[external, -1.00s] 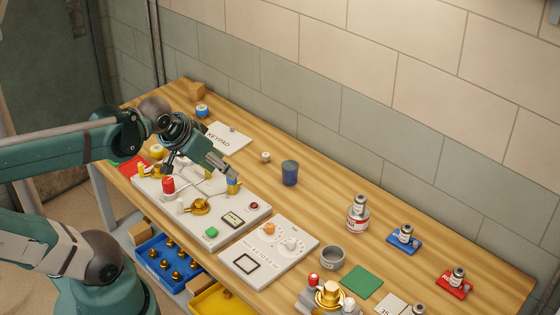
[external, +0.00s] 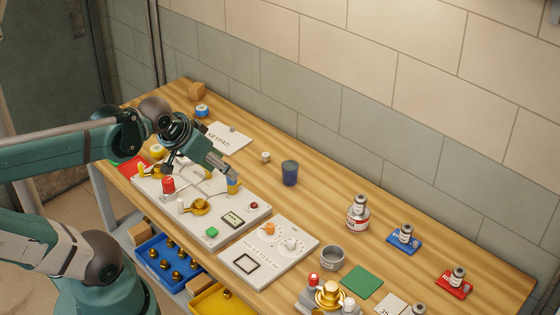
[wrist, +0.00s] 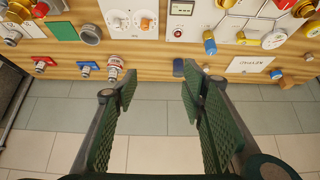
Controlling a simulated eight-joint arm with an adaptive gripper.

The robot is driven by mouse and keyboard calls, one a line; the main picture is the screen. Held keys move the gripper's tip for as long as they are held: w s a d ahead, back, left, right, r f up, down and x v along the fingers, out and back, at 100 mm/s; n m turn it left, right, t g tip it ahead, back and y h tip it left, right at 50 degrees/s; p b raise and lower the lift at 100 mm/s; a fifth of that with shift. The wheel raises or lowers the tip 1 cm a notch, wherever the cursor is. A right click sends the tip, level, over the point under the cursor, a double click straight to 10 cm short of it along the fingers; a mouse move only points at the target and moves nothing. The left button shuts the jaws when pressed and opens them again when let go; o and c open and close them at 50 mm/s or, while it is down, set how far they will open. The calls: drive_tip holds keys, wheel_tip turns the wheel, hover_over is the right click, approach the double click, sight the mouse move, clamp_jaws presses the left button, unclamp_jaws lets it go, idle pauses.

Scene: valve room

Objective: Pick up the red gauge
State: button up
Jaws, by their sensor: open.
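The likely red gauge is a small grey round-topped piece (external: 458,275) on a red plate marked with letters, near the right end of the bench. It also shows in the wrist view (wrist: 40,64) at the far left. I cannot read its dial. My gripper (external: 232,172) is over the white valve panel (external: 262,212), left of the middle of the bench and well away from the red plate. In the wrist view my gripper (wrist: 158,93) is open, with nothing between its fingers.
A similar grey piece stands on a blue plate (external: 405,238). A red-and-white jar (external: 357,220), dark blue cup (external: 290,173) and grey bowl (external: 332,258) stand along the bench. Valves and knobs crowd the panel below my gripper. The tiled wall (external: 340,115) bounds the back.

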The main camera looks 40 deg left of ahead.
drive_tip(key=shift+a, duration=0.1)
